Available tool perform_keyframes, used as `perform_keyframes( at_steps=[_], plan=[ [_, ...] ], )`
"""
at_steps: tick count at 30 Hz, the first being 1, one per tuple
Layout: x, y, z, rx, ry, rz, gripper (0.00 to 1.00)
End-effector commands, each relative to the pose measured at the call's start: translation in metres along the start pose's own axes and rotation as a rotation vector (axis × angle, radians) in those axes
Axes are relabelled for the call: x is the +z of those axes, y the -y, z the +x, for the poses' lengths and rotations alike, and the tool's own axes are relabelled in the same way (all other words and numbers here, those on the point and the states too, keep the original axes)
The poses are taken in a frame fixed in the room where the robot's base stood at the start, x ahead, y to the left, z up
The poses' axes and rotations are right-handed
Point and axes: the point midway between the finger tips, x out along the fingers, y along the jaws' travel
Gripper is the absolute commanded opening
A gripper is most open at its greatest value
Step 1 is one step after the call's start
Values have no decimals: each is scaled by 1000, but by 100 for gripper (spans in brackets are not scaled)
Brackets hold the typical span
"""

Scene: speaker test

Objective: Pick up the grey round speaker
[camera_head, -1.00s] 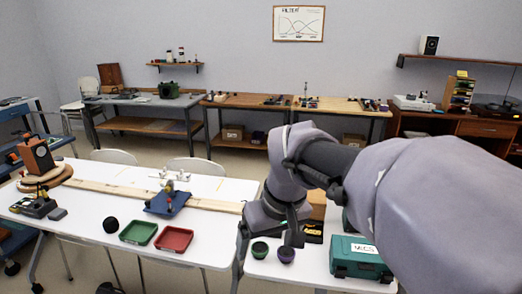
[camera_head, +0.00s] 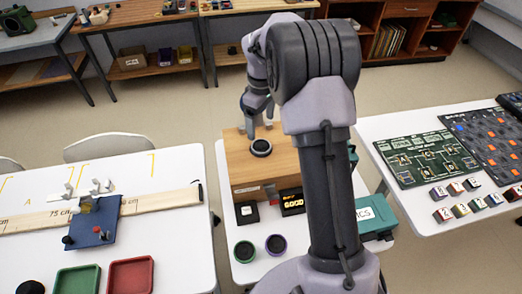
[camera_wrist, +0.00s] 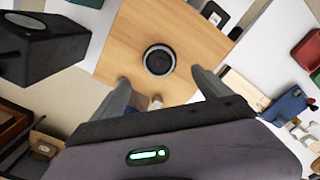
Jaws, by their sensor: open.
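A small round speaker with a dark centre and grey rim (camera_head: 261,147) lies on top of a light wooden box (camera_head: 235,160) in the head view. The wrist view shows the speaker (camera_wrist: 159,60) face-on, near the middle of the pale wooden top (camera_wrist: 125,35). My gripper (camera_head: 257,122) is just above the wooden top, close to the speaker. In the wrist view my gripper's (camera_wrist: 161,80) two fingers are spread apart, with nothing between them. The speaker is beyond the fingertips, roughly centred between them, and looks untouched.
A teal case (camera_head: 374,217) is at right. Left table holds a blue stand (camera_head: 92,222) and red tray (camera_head: 130,276). Circuit boards (camera_head: 428,157) lie right.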

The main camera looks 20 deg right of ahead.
Motion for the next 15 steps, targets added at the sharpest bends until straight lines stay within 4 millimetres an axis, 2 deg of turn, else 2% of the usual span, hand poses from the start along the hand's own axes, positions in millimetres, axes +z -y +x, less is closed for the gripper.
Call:
perform_keyframes(
  at_steps=[1,3,11,15],
  plan=[
    [0,1,20,-3,2,1,88],
    [0,0,35,-2,1,0,88],
    [1,0,62,0,0,1,88],
    [2,0,91,-1,0,2,88]
  ],
)
